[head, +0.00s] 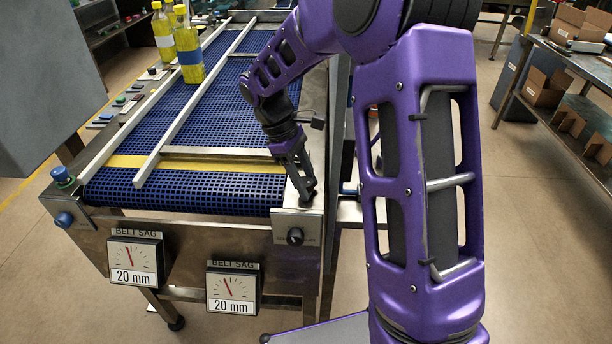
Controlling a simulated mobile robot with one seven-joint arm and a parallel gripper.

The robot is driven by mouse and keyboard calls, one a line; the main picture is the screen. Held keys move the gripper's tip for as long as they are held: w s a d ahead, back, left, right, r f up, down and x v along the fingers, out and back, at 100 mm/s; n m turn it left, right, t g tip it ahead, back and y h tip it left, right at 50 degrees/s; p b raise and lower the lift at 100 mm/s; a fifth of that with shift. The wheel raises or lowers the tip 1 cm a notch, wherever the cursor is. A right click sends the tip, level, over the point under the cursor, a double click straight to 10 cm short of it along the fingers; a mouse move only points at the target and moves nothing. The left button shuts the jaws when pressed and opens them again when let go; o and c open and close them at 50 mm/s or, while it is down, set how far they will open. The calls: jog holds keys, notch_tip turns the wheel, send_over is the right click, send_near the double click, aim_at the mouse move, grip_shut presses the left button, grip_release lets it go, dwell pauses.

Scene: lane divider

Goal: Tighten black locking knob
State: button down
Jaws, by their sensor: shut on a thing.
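My gripper (303,188) points down at the near right corner of the conveyor, shut on a small dark thing that looks like the black locking knob (307,201) on top of the steel corner plate (287,212). The fingers hide most of it. A second black knob (295,236) sits on the front face of that corner, just below and apart from my gripper. The lane divider (188,116) is a long metal rail running along the blue belt (220,120).
A blue knob (64,219) is on the near left corner. Two BELT SAG gauges (134,262) (232,291) hang in front, both reading 20 mm. A shelf with boxes (580,100) stands right, with open floor between.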

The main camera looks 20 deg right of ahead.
jog(key=m+g+y, duration=0.1)
jog(key=m, duration=0.3)
jog(key=shift+w+m+p, duration=0.1)
jog(key=shift+m+p, duration=0.2)
jog(key=shift+p, duration=0.05)
jog(key=m+y, duration=0.1)
jog(key=m, duration=0.1)
jog(key=m+y, duration=0.1)
jog(key=m, duration=0.1)
jog(key=shift+r+m+g, duration=0.1)
jog(key=shift+m+g, duration=0.2)
jog(key=shift+c, duration=1.9)
grip_release()
jog(key=d+v, duration=0.1)
jog(key=v, duration=1.6)
jog(key=shift+a, duration=0.25)
jog(key=shift+r, duration=0.15)
